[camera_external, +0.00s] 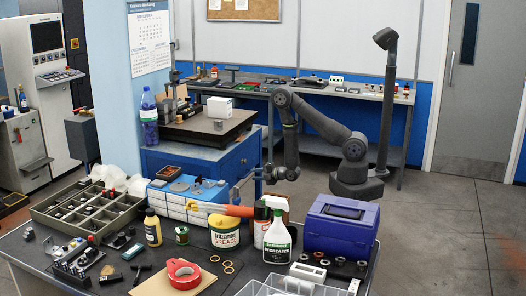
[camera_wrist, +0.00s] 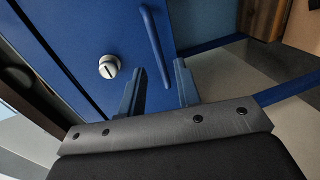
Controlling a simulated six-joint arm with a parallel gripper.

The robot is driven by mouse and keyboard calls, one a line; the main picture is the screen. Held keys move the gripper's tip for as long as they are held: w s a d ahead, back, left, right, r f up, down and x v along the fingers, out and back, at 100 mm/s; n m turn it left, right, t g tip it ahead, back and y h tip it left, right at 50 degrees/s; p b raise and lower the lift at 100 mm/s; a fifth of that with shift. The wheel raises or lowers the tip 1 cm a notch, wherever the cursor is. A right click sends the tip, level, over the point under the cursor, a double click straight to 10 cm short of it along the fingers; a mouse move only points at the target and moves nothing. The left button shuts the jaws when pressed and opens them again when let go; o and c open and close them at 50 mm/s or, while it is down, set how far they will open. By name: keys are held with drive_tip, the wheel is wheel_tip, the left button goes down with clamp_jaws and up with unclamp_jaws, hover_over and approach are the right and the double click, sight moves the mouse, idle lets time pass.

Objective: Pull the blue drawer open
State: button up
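The blue cabinet (camera_external: 196,160) stands behind the front workbench. Its blue drawer front (camera_wrist: 85,35) fills the upper left of the wrist view, with a round silver lock (camera_wrist: 108,67) on it. A blue bar handle (camera_wrist: 153,40) runs down the drawer front, right of the lock. My gripper (camera_wrist: 160,68) is open, its two blue-grey fingers apart. The lower end of the handle shows between the fingers, with gaps visible on both sides; depth and contact cannot be told.
The front workbench (camera_external: 220,282) holds a purple toolbox (camera_external: 340,225), a spray bottle (camera_external: 277,238), a grease tub (camera_external: 224,232) and a parts tray (camera_external: 90,211). A white box (camera_external: 220,107) sits on the cabinet's top plate. Floor (camera_external: 440,230) at the right is clear.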

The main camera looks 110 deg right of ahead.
drive_tip(key=shift+x, duration=1.9)
clamp_jaws()
